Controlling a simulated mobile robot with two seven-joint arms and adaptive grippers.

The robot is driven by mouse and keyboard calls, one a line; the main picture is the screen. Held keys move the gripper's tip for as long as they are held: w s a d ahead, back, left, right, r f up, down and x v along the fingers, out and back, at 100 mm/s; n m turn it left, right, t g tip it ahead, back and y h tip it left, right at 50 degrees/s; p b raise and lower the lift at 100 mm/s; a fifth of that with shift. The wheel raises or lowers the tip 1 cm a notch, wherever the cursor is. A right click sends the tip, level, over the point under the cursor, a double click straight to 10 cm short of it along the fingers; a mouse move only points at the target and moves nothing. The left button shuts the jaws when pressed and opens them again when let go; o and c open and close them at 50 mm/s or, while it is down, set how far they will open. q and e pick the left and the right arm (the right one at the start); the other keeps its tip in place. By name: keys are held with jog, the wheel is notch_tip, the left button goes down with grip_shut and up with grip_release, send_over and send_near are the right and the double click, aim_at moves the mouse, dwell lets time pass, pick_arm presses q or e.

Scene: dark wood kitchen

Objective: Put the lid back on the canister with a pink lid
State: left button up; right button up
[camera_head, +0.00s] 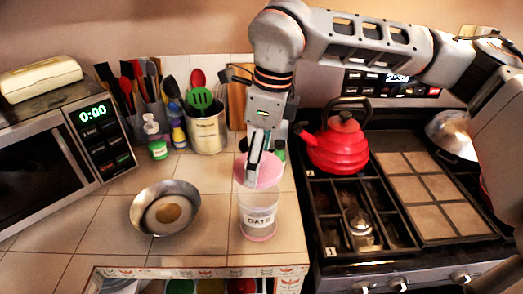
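The clear canister (259,217) with an "OATS" label stands upright on the tiled counter near its front edge, left of the stove. The round pink lid (270,173) is just above the canister's top and looks slightly tilted. My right gripper (251,178) points down at the lid, and its fingers look shut on it, covering the lid's left part. I cannot tell whether the lid touches the canister's rim. My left gripper is not in view.
A metal bowl (147,215) sits left of the canister. Utensil holders (208,133) stand behind, near the wall. A red kettle (339,147) stands on the stove (383,257) to the right. A microwave (40,165) is at the left.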

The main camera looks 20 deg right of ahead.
notch_tip(320, 180, down, 2)
jog(key=shift+f+b, duration=0.15)
jog(key=shift+b, duration=0.45)
pick_arm(q)
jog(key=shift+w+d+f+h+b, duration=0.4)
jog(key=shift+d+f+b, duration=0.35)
jog(key=shift+b, duration=0.4)
pick_arm(e)
notch_tip(320, 180, down, 3)
jog(key=shift+f, duration=0.2)
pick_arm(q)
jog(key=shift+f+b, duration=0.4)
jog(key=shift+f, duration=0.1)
pick_arm(e)
jog(key=shift+f, duration=0.15)
dwell(0.6)
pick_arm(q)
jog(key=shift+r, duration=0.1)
pick_arm(e)
jog(key=o, duration=1)
jog(key=shift+c, duration=0.2)
